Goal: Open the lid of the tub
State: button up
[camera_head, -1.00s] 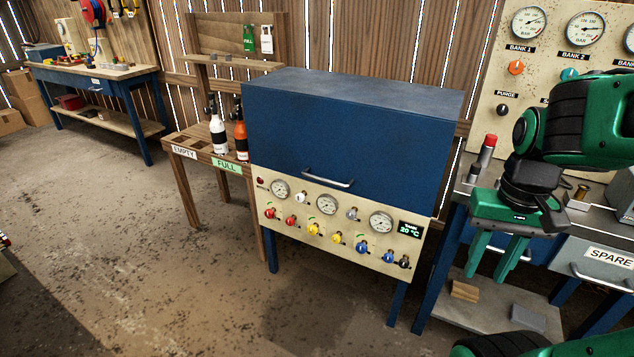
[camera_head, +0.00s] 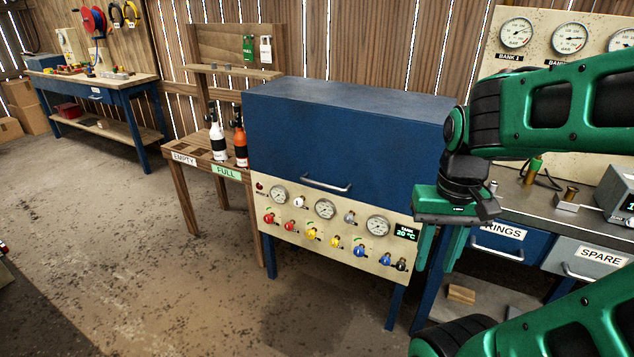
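The tub is a blue box-like cabinet (camera_head: 340,130) on blue legs. Its blue lid is closed, with a silver bar handle (camera_head: 327,185) low on the front. Below the handle is a cream panel (camera_head: 300,232) with gauges, coloured valves and a small display reading 20 °C. My green gripper (camera_head: 440,262) points down at the panel's right edge, right of the handle and apart from it. Its two fingers are spread with a gap between them, and nothing shows in them. My wrist and arm hide the cabinet's right edge.
A wooden rack (camera_head: 190,160) with a white bottle (camera_head: 217,138) and an orange bottle (camera_head: 240,142) stands left of the cabinet. A workbench (camera_head: 530,215) with labelled drawers stands right. A blue bench (camera_head: 95,90) is at far left. Floor in front is clear.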

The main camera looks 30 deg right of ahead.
aim_at(367, 144)
jog(key=i, duration=0.95)
jog(key=z, duration=0.05)
